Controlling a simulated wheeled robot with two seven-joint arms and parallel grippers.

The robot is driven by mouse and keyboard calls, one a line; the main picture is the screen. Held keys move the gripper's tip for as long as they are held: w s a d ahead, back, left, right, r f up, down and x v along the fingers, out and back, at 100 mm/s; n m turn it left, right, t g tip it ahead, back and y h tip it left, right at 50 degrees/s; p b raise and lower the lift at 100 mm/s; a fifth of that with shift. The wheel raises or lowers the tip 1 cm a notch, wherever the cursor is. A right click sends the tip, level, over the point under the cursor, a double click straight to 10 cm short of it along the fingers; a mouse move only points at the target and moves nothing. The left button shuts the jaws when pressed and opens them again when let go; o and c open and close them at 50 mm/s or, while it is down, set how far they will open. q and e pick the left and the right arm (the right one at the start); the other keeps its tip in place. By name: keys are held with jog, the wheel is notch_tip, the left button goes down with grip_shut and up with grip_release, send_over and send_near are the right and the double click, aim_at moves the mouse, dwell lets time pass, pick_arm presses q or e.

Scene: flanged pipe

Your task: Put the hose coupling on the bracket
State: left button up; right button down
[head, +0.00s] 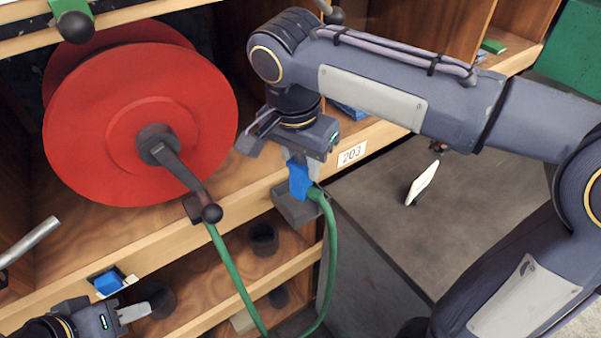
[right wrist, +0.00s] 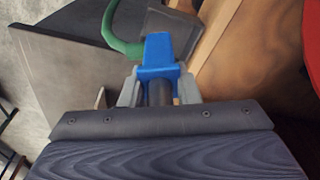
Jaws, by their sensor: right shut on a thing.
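The hose coupling (head: 300,180) has a blue body with the green hose (head: 331,240) joined at its lower end. My right gripper (head: 298,160) is shut on it from above; in the right wrist view the blue coupling (right wrist: 158,52) and a dark cylindrical part lie between the fingers (right wrist: 160,90). The grey bracket (head: 293,208) is at the shelf's front edge, right under the coupling. I cannot tell whether the coupling touches or sits in it. My left gripper (head: 128,312) is at the lower left, away from the coupling; its jaw opening is unclear.
A red hose reel (head: 90,135) with a dark crank (head: 182,172) stands on the wooden shelf. A label reading 203 (head: 352,153) is on the shelf edge. A grey cabinet top (head: 380,190) carries a small white piece (head: 423,184). Dark cups (head: 263,238) stand on the lower shelf.

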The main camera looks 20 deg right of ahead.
aim_at(295, 157)
jog(key=shift+w+d+f, duration=0.1)
jog(key=shift+w+f, duration=0.45)
jog(key=shift+f, duration=0.15)
jog(key=shift+w+d+f, duration=0.1)
jog(key=shift+w+f, duration=0.1)
jog(key=shift+f, duration=0.8)
jog(key=shift+w+f, duration=0.2)
jog(key=shift+f, duration=0.8)
jog(key=shift+f, duration=0.1)
jog(key=shift+f+b, duration=0.15)
jog(key=shift+b, duration=0.15)
jog(key=c, duration=1.1)
grip_release()
jog(key=shift+r, duration=0.25)
jog(key=r, duration=0.4)
jog(key=a+r+p, duration=0.1)
jog(key=r, duration=0.3)
jog(key=s+r, duration=0.1)
jog(key=r, duration=0.3)
jog(key=shift+s+a+p, duration=0.1)
jog(key=shift+a+p, duration=0.1)
jog(key=shift+p, duration=0.1)
